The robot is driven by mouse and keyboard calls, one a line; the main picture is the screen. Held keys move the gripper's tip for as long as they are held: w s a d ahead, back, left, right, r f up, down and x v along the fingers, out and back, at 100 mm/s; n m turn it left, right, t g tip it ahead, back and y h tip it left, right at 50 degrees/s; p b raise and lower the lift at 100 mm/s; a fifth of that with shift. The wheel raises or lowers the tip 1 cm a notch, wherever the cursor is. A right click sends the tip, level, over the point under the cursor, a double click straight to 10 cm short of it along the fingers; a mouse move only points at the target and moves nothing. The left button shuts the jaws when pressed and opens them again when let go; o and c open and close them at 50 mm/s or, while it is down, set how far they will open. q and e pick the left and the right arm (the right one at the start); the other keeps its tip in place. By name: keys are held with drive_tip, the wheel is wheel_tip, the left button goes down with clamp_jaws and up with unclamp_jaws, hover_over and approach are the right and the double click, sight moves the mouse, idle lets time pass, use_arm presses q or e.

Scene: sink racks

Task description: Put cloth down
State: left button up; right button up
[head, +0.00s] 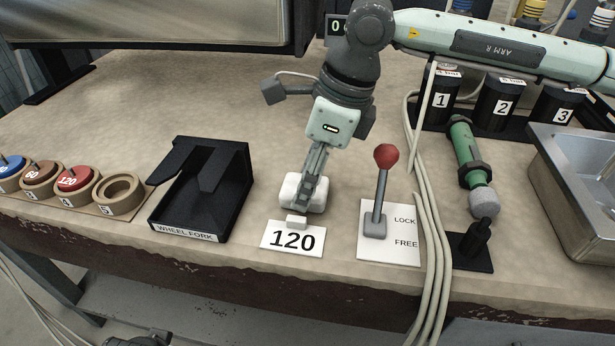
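The cloth (291,187) looks like a small white folded bundle, low over or on the worktop just behind the white card marked 120 (292,239). My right gripper (311,188) reaches down to it from above, with its narrow fingers close together on the cloth. The fingertips are partly hidden by the cloth. I cannot tell whether the cloth's underside touches the worktop.
A black wheel fork holder (232,190) stands left of the cloth. A red-knobbed lever (386,156) on a LOCK/FREE plate stands close on the right, beside hanging cables (431,230). Farther right are a green tool (467,150) and a metal sink (575,165). Open worktop lies behind.

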sight(327, 188)
drive_tip(key=o, duration=0.8)
drive_tip(key=shift+o, duration=0.2)
drive_tip(key=shift+v, duration=0.85)
use_arm(q)
drive_tip(key=shift+r, duration=0.3)
use_arm(e)
drive_tip(key=v, duration=1)
drive_tip(key=shift+r, duration=0.3)
